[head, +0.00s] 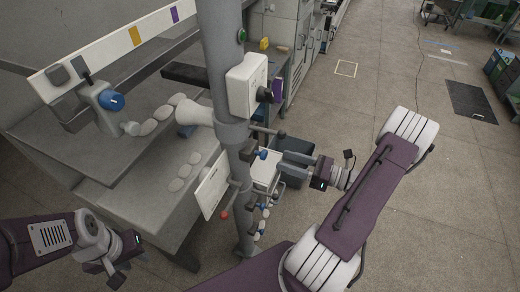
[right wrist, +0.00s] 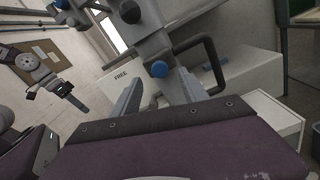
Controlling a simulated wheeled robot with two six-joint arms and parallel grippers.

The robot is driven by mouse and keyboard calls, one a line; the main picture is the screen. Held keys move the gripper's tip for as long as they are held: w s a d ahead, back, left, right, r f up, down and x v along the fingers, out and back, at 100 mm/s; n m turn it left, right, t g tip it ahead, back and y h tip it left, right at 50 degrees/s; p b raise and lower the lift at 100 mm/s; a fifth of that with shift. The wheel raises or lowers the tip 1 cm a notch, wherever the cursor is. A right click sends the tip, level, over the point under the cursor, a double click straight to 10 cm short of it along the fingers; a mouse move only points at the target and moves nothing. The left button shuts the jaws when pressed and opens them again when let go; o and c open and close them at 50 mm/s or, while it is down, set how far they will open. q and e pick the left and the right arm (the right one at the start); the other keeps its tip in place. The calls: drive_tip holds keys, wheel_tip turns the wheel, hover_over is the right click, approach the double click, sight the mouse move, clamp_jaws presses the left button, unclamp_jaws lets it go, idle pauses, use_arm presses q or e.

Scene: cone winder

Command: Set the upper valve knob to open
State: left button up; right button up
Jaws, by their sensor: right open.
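A blue valve knob (head: 262,154) sits on the grey post (head: 240,175), beside a white box, in the head view. My right gripper (head: 281,162) is open, with its fingers pointing left toward this knob, close to it. In the right wrist view a round blue knob (right wrist: 160,69) shows ahead, between the open fingers of the right gripper (right wrist: 158,92); no finger visibly closes on it. I cannot read the knob's setting. My left gripper (head: 115,268) is at the lower left, far from the post, and its opening is unclear.
A white control box (head: 247,84) with a dark, purple-edged knob is higher on the post. More small blue-tipped fittings (head: 263,206) sit lower. Open floor (head: 390,85) lies right.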

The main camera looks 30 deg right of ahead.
sight(266, 155)
drive_tip(key=p+x, duration=0.3)
drive_tip(key=x, duration=0.4)
drive_tip(key=shift+w+a+r, duration=0.1)
drive_tip(key=shift+a, duration=0.15)
drive_tip(key=shift+w+a, duration=0.25)
drive_tip(key=shift+w, duration=0.1)
drive_tip(key=shift+c, duration=0.3)
drive_tip(key=shift+s, duration=0.1)
clamp_jaws()
